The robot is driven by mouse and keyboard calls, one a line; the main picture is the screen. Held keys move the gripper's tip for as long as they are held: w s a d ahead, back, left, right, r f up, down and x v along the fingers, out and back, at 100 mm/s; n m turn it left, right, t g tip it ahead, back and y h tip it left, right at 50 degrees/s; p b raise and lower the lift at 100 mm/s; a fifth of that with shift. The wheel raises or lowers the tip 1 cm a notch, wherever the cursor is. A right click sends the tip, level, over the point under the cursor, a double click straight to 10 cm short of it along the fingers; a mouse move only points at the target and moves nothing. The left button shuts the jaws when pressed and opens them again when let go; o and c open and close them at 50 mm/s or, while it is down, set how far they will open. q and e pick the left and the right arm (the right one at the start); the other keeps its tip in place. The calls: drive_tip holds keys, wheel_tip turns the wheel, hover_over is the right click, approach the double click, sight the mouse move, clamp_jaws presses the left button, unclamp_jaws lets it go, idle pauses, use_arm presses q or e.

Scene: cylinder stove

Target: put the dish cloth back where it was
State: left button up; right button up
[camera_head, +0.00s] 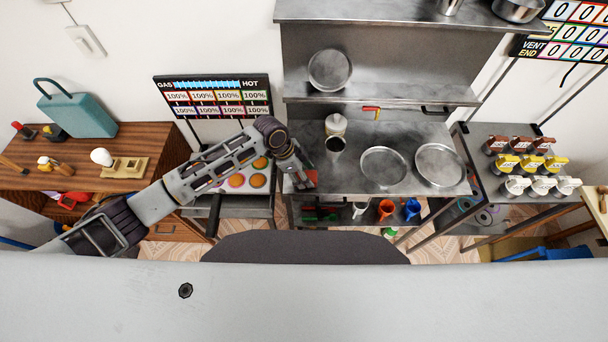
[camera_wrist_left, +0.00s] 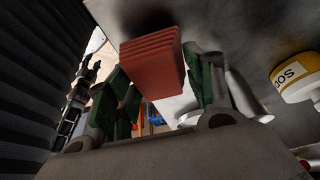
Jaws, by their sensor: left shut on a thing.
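The dish cloth is a folded red stack (camera_wrist_left: 152,62) in the left wrist view, between the green fingers of my left gripper (camera_wrist_left: 160,95). The gripper is shut on it. In the head view my left gripper (camera_head: 303,183) is at the left front corner of the steel counter (camera_head: 345,184), and a bit of the red cloth (camera_head: 312,176) shows beside its fingers. I cannot tell whether the cloth touches the counter. My right gripper is not in view.
A white-topped jar (camera_head: 336,124), a dark cup (camera_head: 335,144) and two round metal plates (camera_head: 384,167) (camera_head: 440,165) stand on the counter. A tray with round food (camera_head: 236,181) lies left of the gripper. Orange (camera_head: 386,208) and blue (camera_head: 411,208) cups sit below the counter.

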use_arm(q)
drive_tip(key=shift+f, duration=0.7)
drive_tip(key=shift+f, duration=0.1)
drive_tip(key=o, duration=1)
drive_tip(key=shift+c, duration=0.2)
drive_tip(key=v, duration=1.2)
drive_tip(key=shift+b, duration=0.3)
